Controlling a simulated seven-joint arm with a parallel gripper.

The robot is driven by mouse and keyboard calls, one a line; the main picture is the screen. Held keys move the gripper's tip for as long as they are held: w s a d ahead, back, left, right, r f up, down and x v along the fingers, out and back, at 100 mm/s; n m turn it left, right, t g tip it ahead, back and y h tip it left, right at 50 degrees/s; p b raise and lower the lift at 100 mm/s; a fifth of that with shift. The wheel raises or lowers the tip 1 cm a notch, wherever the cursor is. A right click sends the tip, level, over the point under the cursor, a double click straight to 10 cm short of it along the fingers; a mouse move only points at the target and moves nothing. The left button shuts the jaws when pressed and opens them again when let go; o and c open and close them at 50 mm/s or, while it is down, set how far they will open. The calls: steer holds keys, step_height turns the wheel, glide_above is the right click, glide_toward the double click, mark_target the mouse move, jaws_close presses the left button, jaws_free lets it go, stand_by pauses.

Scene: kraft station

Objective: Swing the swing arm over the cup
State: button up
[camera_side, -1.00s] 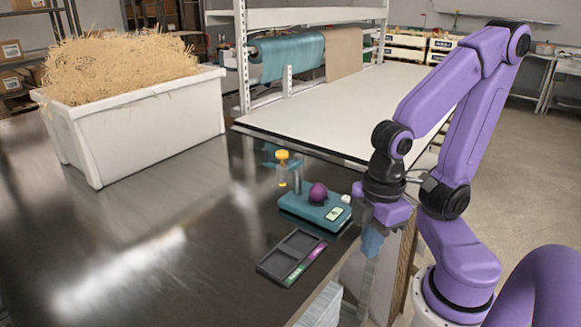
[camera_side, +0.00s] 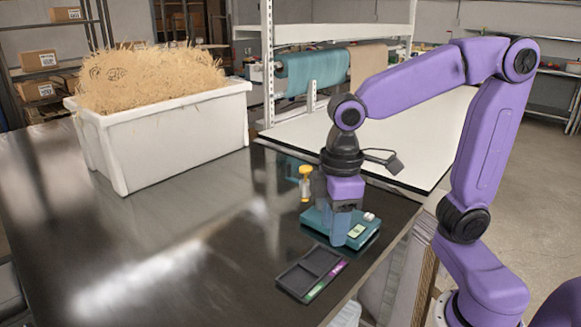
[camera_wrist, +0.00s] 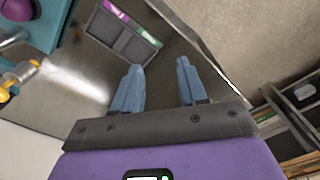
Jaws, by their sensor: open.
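The teal device base (camera_side: 367,239) stands on the dark table, with a pale green label and a light button on its right part. A yellow-topped piece (camera_side: 306,181), seemingly the swing arm's end, is at its back left; its yellow part also shows at the left edge of the wrist view (camera_wrist: 20,76). A rounded purple piece (camera_wrist: 14,9), possibly the cup, sits on the teal base in the wrist view; in the side view my gripper hides it. My gripper (camera_wrist: 160,66) is open and empty, pointing down; in the side view (camera_side: 341,240) it is in front of the base.
A dark two-compartment tray (camera_side: 299,273) with green and purple labels lies in front of the base. A white bin (camera_side: 165,140) of straw stands at the back left. A pale worktop (camera_side: 400,130) adjoins behind. The table's left middle is clear.

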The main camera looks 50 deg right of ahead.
steer(key=w+r+m, duration=0.2)
steer(key=w+r, duration=0.2)
steer(key=w, duration=0.5)
step_height(320, 180, up, 9)
steer(key=m, duration=0.5)
glide_above(289, 163)
step_height(289, 163, down, 17)
steer(key=shift+f, duration=0.1)
jaws_close()
